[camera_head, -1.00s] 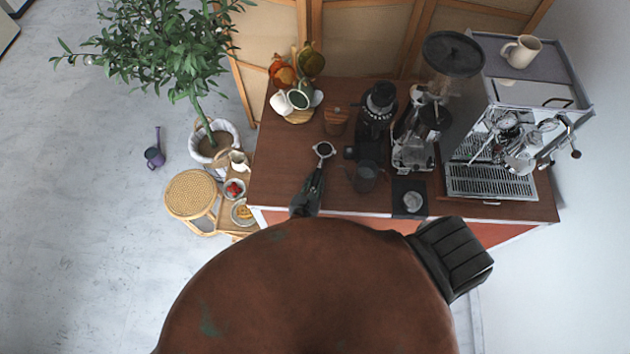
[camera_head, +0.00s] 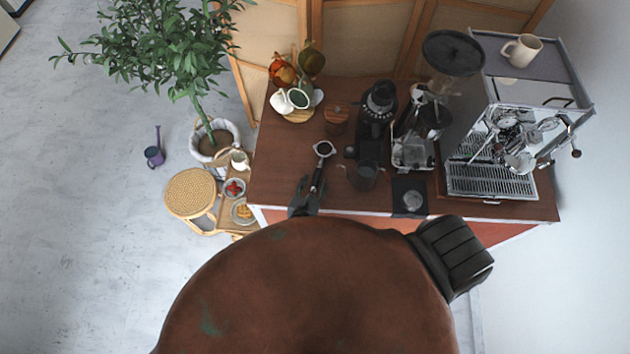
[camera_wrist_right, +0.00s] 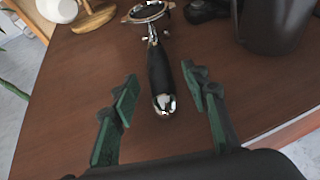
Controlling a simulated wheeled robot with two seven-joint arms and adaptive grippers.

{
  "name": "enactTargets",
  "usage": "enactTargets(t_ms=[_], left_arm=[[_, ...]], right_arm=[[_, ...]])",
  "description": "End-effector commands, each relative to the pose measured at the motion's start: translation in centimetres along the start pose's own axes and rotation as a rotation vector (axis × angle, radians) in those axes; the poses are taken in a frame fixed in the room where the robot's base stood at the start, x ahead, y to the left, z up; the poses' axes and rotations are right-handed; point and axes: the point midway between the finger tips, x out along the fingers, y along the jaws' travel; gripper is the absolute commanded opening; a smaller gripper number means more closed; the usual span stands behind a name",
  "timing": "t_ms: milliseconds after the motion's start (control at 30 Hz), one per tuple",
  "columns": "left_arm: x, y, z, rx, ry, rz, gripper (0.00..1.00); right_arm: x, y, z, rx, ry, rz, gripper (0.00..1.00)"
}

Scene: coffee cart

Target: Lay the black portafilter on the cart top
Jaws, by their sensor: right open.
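The black portafilter (camera_head: 318,175) lies on the brown cart top (camera_head: 272,180) near its front edge. Its metal ring points to the back and its handle to the front. My right gripper (camera_head: 305,193) is open at the handle end. In the right wrist view the portafilter's black handle (camera_wrist_right: 161,75) lies between the two spread green-padded fingers of my gripper (camera_wrist_right: 163,110), with a gap on each side. The handle's chrome end cap is nearest to me. My left gripper is not in view.
A dark pitcher (camera_head: 364,177) stands right of the portafilter, beside the black grinder (camera_head: 377,115). A tamping mat (camera_head: 409,209) and the espresso machine (camera_head: 490,180) are farther right. Cups on a wooden board (camera_head: 298,117) stand at the back left. The cart's left front is clear.

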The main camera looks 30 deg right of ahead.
Motion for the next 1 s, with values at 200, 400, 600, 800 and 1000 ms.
enactTargets(t_ms=[200, 400, 600, 800, 1000], left_arm=[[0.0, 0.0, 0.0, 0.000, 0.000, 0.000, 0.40], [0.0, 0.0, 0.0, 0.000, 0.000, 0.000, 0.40], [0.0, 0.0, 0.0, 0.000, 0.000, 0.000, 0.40], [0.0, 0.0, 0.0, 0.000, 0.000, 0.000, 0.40], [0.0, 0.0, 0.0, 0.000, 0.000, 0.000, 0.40]], right_arm=[[-4.6, 0.0, -0.1, 0.003, 0.004, 0.001, 0.42], [-8.3, 0.0, 0.0, 0.002, 0.002, 0.000, 0.42], [-10.3, 0.0, 0.0, 0.001, 0.000, 0.000, 0.42], [-10.6, 0.0, 0.0, 0.001, -0.001, 0.000, 0.42], [-10.6, 0.0, 0.1, 0.001, -0.001, 0.000, 0.42]])
